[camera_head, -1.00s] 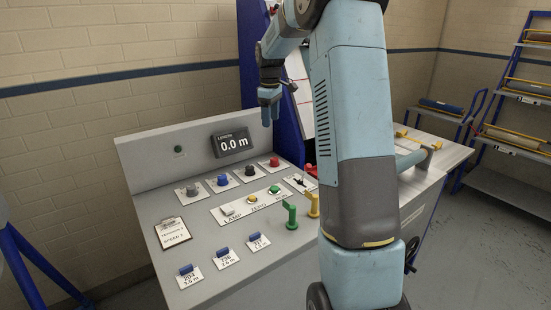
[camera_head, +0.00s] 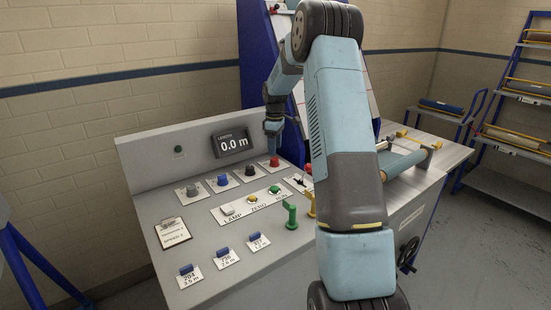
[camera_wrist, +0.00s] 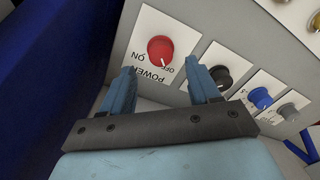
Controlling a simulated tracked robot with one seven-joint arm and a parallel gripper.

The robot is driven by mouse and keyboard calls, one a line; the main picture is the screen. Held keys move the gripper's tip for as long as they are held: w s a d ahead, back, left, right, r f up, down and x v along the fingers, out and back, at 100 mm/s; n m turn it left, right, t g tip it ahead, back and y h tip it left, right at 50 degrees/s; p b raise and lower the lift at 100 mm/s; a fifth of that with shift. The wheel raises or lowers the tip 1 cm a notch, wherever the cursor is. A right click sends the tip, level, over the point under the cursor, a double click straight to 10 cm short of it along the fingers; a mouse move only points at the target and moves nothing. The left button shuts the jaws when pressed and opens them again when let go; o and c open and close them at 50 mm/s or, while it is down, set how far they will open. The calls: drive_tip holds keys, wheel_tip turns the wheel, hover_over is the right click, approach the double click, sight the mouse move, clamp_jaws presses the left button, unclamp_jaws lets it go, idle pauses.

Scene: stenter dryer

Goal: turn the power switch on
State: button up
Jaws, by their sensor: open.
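The power switch is a red round knob (camera_wrist: 160,48) on a white plate marked POWER, ON and OFF. A pale mark on the knob's edge lies at the OFF lettering. In the head view the red knob (camera_head: 274,161) sits at the right end of the console's back row of knobs. My gripper (camera_wrist: 161,75) is open and empty in the wrist view. Its two blue fingers are apart, pointing towards the red knob, which shows between and beyond their tips. In the head view my gripper (camera_head: 273,134) hangs above the red knob, apart from it.
A black knob (camera_wrist: 222,64), a blue knob (camera_wrist: 260,98) and a grey knob (camera_wrist: 288,111) stand in the same row. A green lever (camera_head: 290,213) and small push buttons are nearer the console's front. A dark blue upright (camera_head: 256,70) stands behind the console.

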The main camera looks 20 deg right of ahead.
sight(275, 158)
drive_tip(key=shift+f, duration=2.75)
drive_tip(key=c, duration=1)
drive_tip(key=shift+c, duration=0.2)
